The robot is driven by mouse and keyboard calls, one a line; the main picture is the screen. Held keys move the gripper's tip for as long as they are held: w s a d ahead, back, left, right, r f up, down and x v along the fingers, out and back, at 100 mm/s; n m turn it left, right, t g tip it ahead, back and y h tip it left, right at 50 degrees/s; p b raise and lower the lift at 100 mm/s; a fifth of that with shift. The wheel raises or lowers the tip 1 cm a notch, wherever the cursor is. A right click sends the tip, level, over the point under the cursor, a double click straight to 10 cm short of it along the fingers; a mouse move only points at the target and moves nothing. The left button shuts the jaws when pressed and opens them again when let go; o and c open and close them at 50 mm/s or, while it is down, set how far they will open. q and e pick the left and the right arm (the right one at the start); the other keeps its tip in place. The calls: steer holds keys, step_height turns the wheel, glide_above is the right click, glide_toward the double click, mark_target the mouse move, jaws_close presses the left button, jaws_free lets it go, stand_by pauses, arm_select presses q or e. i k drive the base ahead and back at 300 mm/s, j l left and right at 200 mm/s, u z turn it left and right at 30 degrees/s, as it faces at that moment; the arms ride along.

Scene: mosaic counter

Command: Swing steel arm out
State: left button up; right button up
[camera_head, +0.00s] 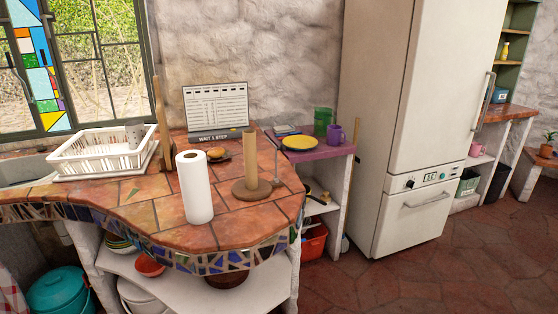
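A round wooden stand (243,194) with an upright brown tube (250,157) is on the tiled counter. A thin steel arm (277,160) stands close to the right of the tube; its lower end is near the stand's right edge. It is too small to tell how it joins the stand. A white paper roll (195,187) stands upright to the left of the stand, apart from it. Neither of my grippers is in view.
A white dish rack (92,155) is at the counter's left, beside an upright wooden board (161,120). A chart sign (216,108) stands behind. Counter tiles in front of the stand are bare.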

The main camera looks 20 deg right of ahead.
mark_target(281, 148)
steer(key=u, duration=0.45)
steer(key=l+u, duration=0.1)
steer(key=u, duration=0.4)
steer(key=i+u, duration=0.1)
steer(key=u, duration=0.35)
steer(key=l+u, duration=0.15)
steer(key=u, duration=0.8)
steer(key=l+u, duration=0.1)
steer(key=u, duration=0.85)
steer(key=l+u, duration=0.1)
steer(key=u, duration=0.35)
steer(key=z, duration=0.4)
steer(key=k+z, duration=0.1)
steer(key=z, duration=0.35)
steer(key=l+z, duration=0.1)
steer(key=z, duration=0.3)
steer(key=l+z, duration=0.1)
steer(key=z, duration=0.75)
steer(key=k+l, duration=0.05)
steer(key=l, duration=0.05)
